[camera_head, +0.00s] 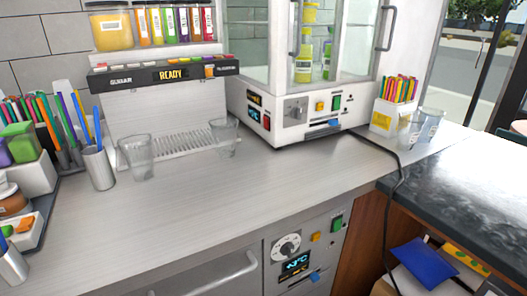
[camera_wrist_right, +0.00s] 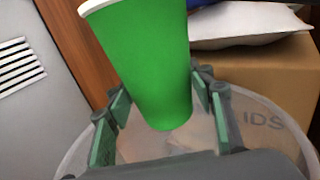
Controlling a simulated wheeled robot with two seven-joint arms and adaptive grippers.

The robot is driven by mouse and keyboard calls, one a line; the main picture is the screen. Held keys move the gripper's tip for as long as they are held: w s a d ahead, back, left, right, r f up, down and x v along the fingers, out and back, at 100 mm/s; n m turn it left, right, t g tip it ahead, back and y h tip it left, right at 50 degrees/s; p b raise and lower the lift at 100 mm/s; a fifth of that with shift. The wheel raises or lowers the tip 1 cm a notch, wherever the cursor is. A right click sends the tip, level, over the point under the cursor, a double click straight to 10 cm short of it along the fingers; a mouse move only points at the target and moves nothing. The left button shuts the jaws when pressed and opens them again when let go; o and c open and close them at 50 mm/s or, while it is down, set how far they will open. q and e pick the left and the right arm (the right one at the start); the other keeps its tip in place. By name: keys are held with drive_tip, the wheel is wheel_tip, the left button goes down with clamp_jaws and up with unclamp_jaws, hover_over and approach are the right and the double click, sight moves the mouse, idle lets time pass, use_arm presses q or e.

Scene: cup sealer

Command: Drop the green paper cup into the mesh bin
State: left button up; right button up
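The green paper cup (camera_wrist_right: 145,60) with a white rim is in the right wrist view, its base toward the lower middle. Behind and below the cup is a round, pale see-through container (camera_wrist_right: 78,150), which looks like the mesh bin. The cup's base overlaps its opening in this view; I cannot tell how deep the cup sits. Neither gripper, the green cup nor the bin shows in the head view.
A metal counter (camera_head: 210,205) holds clear cups (camera_head: 136,158), a dispenser (camera_head: 165,73) and a glass-fronted machine (camera_head: 305,115). A dark countertop (camera_head: 465,190) lies at right, with blue and yellow packets below. A brown box (camera_wrist_right: 265,70) stands behind the bin.

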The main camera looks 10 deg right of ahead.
drive_tip(key=o, duration=0.5)
drive_tip(key=v, duration=1.2)
drive_tip(key=shift+a, duration=0.1)
